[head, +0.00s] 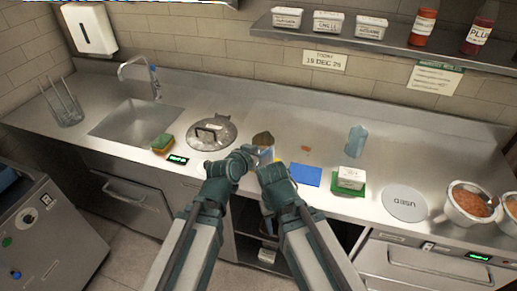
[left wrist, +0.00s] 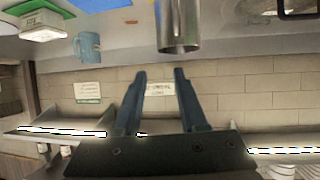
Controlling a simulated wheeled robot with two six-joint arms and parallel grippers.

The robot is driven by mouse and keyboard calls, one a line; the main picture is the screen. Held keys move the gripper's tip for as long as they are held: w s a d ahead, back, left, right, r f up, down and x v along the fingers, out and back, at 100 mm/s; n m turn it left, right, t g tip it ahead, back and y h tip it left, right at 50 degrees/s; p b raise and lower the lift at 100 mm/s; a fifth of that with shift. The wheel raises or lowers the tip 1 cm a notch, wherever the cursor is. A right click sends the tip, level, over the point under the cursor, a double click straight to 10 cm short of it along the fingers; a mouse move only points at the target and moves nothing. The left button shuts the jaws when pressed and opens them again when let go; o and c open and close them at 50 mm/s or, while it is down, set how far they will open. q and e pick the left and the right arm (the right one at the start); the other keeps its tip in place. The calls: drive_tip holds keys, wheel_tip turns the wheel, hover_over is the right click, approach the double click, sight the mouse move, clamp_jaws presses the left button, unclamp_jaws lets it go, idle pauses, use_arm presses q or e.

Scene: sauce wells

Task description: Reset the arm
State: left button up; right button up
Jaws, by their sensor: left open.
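My left arm comes in from the left in the head view, and its gripper (head: 250,152) is over the front of the steel counter. In the left wrist view its two blue fingers (left wrist: 160,85) stand apart with nothing between them, and the back wall shows beyond. A metal cylinder (left wrist: 178,35) is near the fingertips there, apart from them. My right arm reaches beside the left one, and its gripper (head: 268,168) is close to the left gripper. Its fingers are too small and covered to read. A brown-topped object (head: 263,139) stands just behind the grippers.
A round lid (head: 212,131), a sponge (head: 162,143) and the sink (head: 135,118) are to the left. A blue mat (head: 305,175), a white tub (head: 351,179) on green, a light-blue object (head: 356,140) and a grey disc (head: 404,203) are to the right. A shelf (head: 385,42) overhangs the back.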

use_arm(q)
drive_tip(key=shift+w+f, duration=0.1)
drive_tip(key=shift+w, duration=0.05)
idle(0.3)
drive_tip(key=s+a+f+n+g+y, duration=0.3)
drive_tip(key=s+a+f+g, duration=0.3)
drive_tip(key=a, duration=0.3)
drive_tip(key=s+a+f+n+g+y, duration=0.2)
drive_tip(key=s+a+f+g+y, duration=0.15)
drive_tip(key=s+a+f, duration=0.35)
drive_tip(key=s+d+r+m+g, duration=0.1)
drive_tip(key=s+d+m+g, duration=0.1)
drive_tip(key=s+d, duration=0.4)
drive_tip(key=d+m, duration=0.1)
drive_tip(key=d, duration=0.2)
drive_tip(key=shift+s+d+m, duration=0.3)
drive_tip(key=shift+m, duration=0.1)
